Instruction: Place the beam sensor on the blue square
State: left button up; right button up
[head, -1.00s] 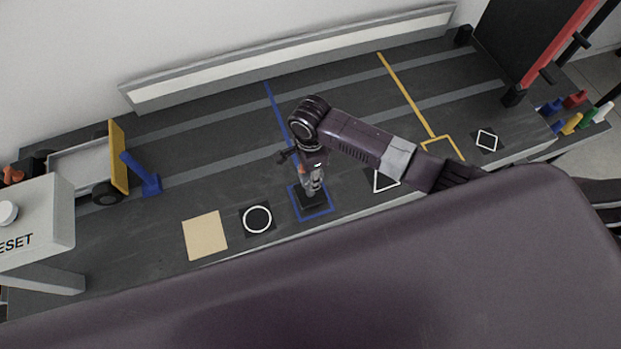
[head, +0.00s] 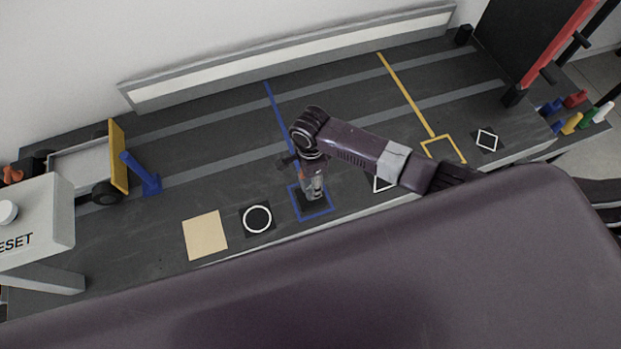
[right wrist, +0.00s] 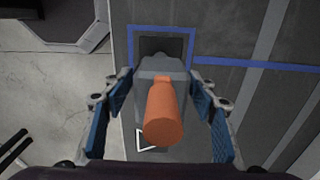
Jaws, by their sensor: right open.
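The beam sensor (right wrist: 162,112), a grey body with an orange cylinder, is between the fingers of my right gripper (right wrist: 160,92) in the right wrist view. The fingers are open, one on each side of it. The sensor's base overlaps the dark patch inside the blue square (right wrist: 190,62); its exact contact is hidden. In the head view my right gripper (head: 314,190) points down over the blue square (head: 301,213) and mostly hides the sensor. My left gripper is not in view.
Left of the blue square are a white-circle marker (head: 257,219) and a tan square (head: 205,234). A white-outlined marker (head: 384,184) and a yellow square (head: 443,149) are to the right. A toy truck (head: 88,168) and a blue piece (head: 143,177) stand at the left.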

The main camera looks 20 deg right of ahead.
notch_tip(320, 180, up, 12)
jog(key=shift+r, duration=0.15)
dwell(0.4)
dwell(0.5)
